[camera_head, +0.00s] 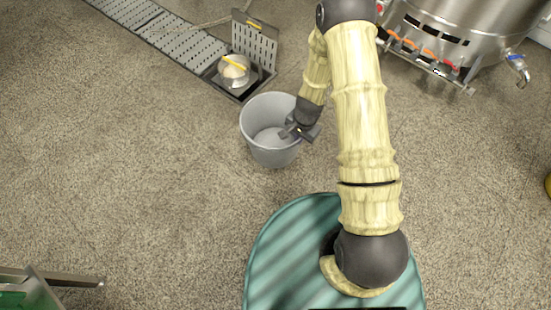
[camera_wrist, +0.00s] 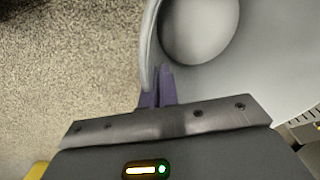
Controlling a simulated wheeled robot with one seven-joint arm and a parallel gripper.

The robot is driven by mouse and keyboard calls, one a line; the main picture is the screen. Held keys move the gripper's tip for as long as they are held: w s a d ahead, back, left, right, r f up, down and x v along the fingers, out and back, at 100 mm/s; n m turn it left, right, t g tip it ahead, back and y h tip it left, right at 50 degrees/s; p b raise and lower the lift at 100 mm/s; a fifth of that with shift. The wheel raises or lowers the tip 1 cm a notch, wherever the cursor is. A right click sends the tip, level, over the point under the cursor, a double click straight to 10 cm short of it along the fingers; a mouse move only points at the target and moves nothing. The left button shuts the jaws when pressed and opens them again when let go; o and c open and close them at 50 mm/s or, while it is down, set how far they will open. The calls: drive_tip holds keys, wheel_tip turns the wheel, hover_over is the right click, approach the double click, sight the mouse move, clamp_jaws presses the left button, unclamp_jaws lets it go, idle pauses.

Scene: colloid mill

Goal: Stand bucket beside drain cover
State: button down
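The grey bucket (camera_head: 268,152) is upright and empty, just below the open drain; I cannot tell whether its base touches the floor. My gripper (camera_head: 289,132) is at the bucket's right rim. In the wrist view, my gripper's dark fingers (camera_wrist: 158,75) are close together on the rim of the bucket (camera_wrist: 262,75), pinching its wall. The perforated drain cover (camera_head: 254,48), with a yellow handle, stands raised at the back of the square drain opening. A round metal strainer (camera_head: 233,72) with a yellow bar sits in that opening.
A slotted channel grate (camera_head: 180,42) runs to the upper left. A steel vessel (camera_head: 470,25) with a valve is at the upper right. A metal-edged green object (camera_head: 30,290) is at the lower left. The speckled floor left of the bucket is clear.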

drive_tip(key=shift+f+b, duration=1.4)
drive_tip(key=shift+f, duration=1.05)
drive_tip(key=shift+f+b, duration=1.5)
drive_tip(key=shift+f, duration=1)
drive_tip(key=shift+f, duration=0.15)
drive_tip(key=c, duration=1.7)
unclamp_jaws()
drive_tip(key=r+p, duration=0.2)
drive_tip(key=r, duration=0.2)
drive_tip(key=r+p, duration=0.2)
drive_tip(key=r, duration=0.2)
drive_tip(key=r+p, duration=0.3)
drive_tip(key=r, duration=0.1)
drive_tip(key=shift+s+d+r, duration=0.15)
drive_tip(key=shift+s+d, duration=0.15)
drive_tip(key=shift+d, duration=0.1)
